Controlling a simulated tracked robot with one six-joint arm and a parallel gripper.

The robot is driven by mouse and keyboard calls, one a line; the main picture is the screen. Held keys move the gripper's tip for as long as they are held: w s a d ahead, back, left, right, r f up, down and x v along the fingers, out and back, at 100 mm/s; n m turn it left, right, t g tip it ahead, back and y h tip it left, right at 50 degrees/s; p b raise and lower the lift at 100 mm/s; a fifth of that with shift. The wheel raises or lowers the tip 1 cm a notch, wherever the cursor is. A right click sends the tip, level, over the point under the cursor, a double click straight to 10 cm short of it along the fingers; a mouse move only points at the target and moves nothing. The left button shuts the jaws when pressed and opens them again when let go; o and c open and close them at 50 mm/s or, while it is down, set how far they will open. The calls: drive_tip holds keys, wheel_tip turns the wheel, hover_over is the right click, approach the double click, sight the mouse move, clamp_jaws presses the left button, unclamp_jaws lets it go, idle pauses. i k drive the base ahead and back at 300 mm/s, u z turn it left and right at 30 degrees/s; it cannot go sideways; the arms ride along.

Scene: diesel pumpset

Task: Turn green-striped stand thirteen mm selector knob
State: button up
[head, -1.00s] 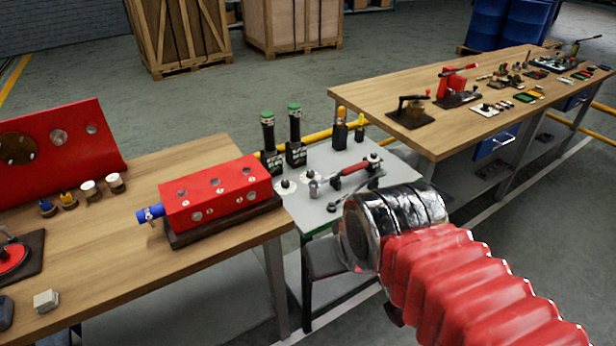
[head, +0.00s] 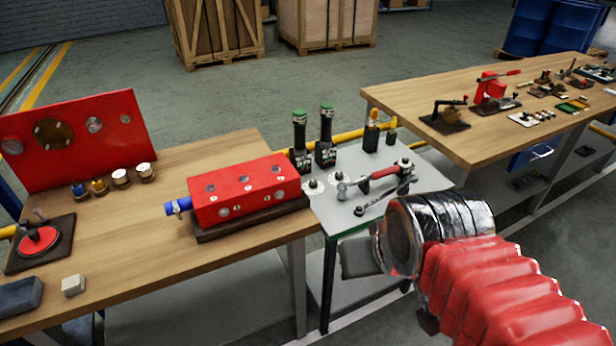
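A small grey-topped stand (head: 345,213) with a green strip along its front edge stands between two wooden benches. Two black upright tools with green caps, a left one (head: 300,145) and a right one (head: 326,140), stand at its back left. Small dark round knobs (head: 313,184) on pale discs sit in front of them. I cannot read any size marks, so the thirteen mm knob cannot be picked out. A red-handled tool (head: 380,173) and a dark wrench lie on the right half. My gripper (head: 360,257) shows as a dark block at the stand's front; its fingers are not clear.
A red block (head: 245,186) with a blue end lies on the left bench (head: 130,250), close to the stand. A red panel (head: 75,138) stands behind. The right bench (head: 420,95) holds several tools. Yellow-topped tools (head: 372,131) stand at the stand's back right.

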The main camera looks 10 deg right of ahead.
sight(313, 184)
drive_tip(key=i, duration=0.95)
drive_tip(key=z, duration=0.05)
